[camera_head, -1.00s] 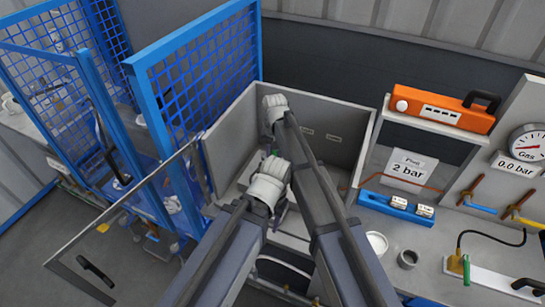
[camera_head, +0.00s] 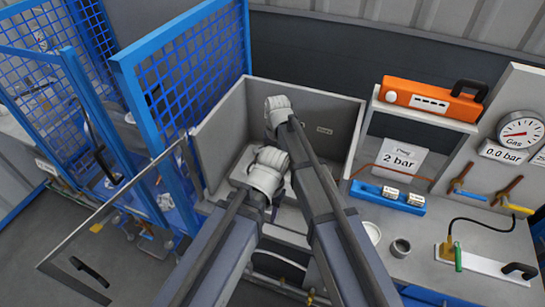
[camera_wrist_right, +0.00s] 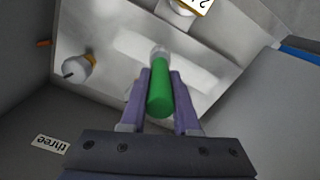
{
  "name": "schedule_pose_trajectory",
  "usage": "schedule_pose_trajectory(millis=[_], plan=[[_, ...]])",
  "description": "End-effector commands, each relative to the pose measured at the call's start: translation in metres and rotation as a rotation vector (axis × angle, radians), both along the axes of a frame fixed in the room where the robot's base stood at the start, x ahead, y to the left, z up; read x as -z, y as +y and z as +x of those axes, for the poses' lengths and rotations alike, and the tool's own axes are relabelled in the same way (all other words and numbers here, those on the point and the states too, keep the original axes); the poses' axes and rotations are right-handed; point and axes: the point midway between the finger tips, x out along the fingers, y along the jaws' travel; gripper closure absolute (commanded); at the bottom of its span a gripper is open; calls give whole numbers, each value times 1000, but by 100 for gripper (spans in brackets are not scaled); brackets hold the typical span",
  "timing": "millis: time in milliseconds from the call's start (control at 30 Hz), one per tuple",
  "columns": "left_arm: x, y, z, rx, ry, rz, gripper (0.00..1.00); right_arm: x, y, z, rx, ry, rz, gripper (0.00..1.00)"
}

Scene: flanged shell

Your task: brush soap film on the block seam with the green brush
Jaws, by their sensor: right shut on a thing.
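In the right wrist view my right gripper (camera_wrist_right: 160,82) is shut on the green brush (camera_wrist_right: 160,95), whose handle lies between the two purple fingers. The brush's far end is pale and points at a whitish smeared strip on a light grey surface. I cannot tell whether it touches, and I cannot make out the seam. In the head view both arms reach into the grey open-topped box (camera_head: 216,140), and their white wrists hide the brush and block. My left gripper's fingers are hidden behind its own wrist.
Inside the box, a white fitting with an orange ring (camera_wrist_right: 77,68) and a "three" label (camera_wrist_right: 52,143) show. A blue mesh guard (camera_head: 190,90) stands left of the box. An orange case (camera_head: 430,98), a "2 bar" card (camera_head: 400,160) and a gauge (camera_head: 520,132) are at right.

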Motion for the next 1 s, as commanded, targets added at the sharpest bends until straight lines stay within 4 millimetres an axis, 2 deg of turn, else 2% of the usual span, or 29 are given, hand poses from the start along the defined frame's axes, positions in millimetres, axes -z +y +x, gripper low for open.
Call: schedule_pose_trajectory(millis=[100,367,800,1000], plan=[[0,1,-2,-1,0,0,50,0,-8,-1,2,0,0,100],[0,3,-6,-2,0,0,50,0,-12,1,5,0,0,100],[2,4,-7,-3,0,0,50,2,-43,-8,6,0,-1,100],[2,4,-7,-3,0,0,50,2,-45,-8,6,1,-2,100]])
